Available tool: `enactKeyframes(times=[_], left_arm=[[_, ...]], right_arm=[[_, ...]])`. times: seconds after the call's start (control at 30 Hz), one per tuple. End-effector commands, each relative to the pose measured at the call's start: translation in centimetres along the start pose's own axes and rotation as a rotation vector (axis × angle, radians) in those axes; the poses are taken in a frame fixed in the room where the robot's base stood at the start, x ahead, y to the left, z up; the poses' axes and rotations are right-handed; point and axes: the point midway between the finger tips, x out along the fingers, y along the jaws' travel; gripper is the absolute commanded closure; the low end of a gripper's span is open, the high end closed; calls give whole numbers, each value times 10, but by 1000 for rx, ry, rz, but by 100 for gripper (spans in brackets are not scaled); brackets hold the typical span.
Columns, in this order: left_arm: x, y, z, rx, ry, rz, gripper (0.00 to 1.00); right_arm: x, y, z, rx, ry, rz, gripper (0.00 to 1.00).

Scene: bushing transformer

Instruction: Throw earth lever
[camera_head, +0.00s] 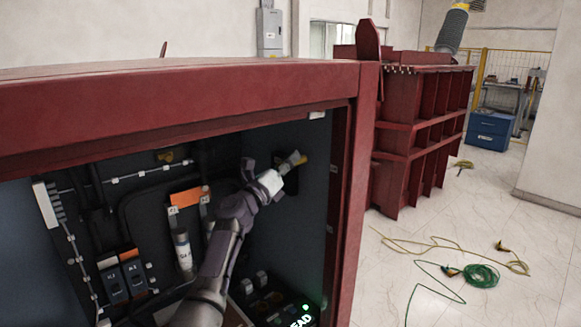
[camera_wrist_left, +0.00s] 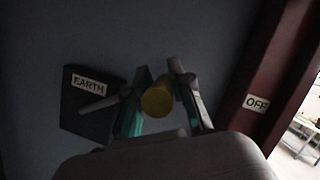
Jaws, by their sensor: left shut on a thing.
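The earth lever (camera_wrist_left: 158,99) has a yellow round end and shows between the two fingers of my left gripper (camera_wrist_left: 160,95) in the left wrist view. The fingers are shut on it from both sides. Its dark mounting plate (camera_wrist_left: 82,122) with the EARTH label (camera_wrist_left: 89,85) is on the cabinet's inner wall, to the left in that view. In the head view my left gripper (camera_head: 283,172) is at the right inner wall of the cabinet, with the yellow lever end (camera_head: 304,160) just showing past it. My right gripper is not in view.
The red cabinet frame (camera_head: 355,190) borders the opening closely on the right, with an OFF label (camera_wrist_left: 257,102) on it. An orange-topped part (camera_head: 186,197) and breakers (camera_head: 125,277) are inside. Green cable (camera_head: 481,275) lies on the floor outside.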

Motion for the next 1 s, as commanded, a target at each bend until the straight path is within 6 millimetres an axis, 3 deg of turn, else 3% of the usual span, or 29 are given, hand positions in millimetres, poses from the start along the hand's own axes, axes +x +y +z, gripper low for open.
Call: enactKeyframes(times=[0.47, 0.5, 0.63, 1.0], left_arm=[[1, -1, 5, 3, -6, -1, 100], [1, -1, 5, 3, -6, -1, 72], [1, 0, 4, 2, -4, 0, 52], [-3, 2, 2, 1, -1, 3, 52]], right_arm=[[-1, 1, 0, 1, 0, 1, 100], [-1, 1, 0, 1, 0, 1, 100], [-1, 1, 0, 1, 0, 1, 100], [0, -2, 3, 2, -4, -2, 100]])
